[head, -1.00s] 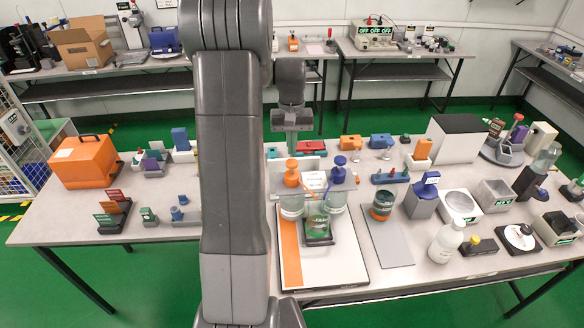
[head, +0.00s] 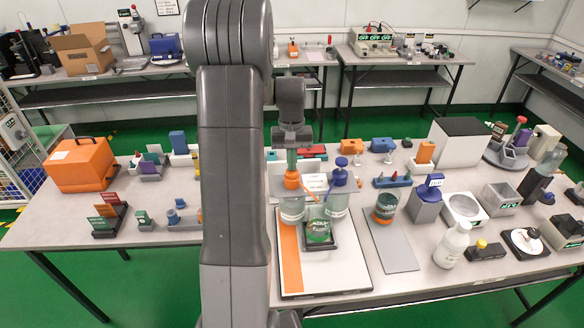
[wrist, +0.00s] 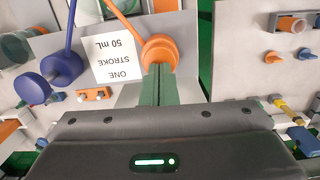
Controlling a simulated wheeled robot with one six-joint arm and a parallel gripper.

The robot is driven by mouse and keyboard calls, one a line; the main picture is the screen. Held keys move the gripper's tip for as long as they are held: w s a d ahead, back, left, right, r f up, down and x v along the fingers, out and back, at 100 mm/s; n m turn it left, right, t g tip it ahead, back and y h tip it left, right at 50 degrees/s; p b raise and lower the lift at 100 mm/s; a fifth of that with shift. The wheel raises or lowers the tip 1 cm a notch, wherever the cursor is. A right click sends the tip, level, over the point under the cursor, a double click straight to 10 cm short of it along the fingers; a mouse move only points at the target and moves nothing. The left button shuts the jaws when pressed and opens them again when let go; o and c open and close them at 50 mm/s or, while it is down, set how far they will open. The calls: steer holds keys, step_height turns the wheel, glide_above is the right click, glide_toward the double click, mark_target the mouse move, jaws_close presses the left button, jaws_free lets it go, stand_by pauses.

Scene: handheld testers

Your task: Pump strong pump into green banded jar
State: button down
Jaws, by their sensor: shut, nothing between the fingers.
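Two pump bottles stand in a grey holder: one with an orange pump head (head: 292,181), one with a blue pump head (head: 341,163). I cannot read which is strong. My gripper (head: 292,166) is shut and empty, its fingertips on or just over the orange head, partly hiding it. The orange head sits lower than the blue one. In the wrist view the green fingers (wrist: 158,82) meet the orange head (wrist: 158,50); the blue head (wrist: 64,68) is at left. The green banded jar (head: 318,233) stands on a dark base in front, between the bottles; its fill level is unclear.
A card (wrist: 115,58) reading "ONE STROKE 50 mL" lies between the pumps. Another banded jar (head: 386,206) stands right on a grey board (head: 390,248). A white bottle (head: 452,245) is further right. The white board (head: 335,270) in front is mostly clear.

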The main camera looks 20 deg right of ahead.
steer(key=shift+w+r+p, duration=0.2)
steer(key=shift+p, duration=0.2)
steer(key=shift+w+d+r+p, duration=0.2)
steer(key=shift+w+p, duration=0.15)
steer(key=shift+w, duration=0.3)
steer(key=shift+w+d+r+p, duration=0.1)
steer(key=shift+w+d+p, duration=0.1)
steer(key=shift+w+p, duration=0.3)
step_height(320, 180, up, 14)
steer(key=w+b, duration=0.1)
steer(key=shift+w+d+b, duration=0.2)
steer(key=shift+w+b, duration=0.05)
steer(key=shift+b, duration=0.15)
steer(key=shift+f, duration=0.1)
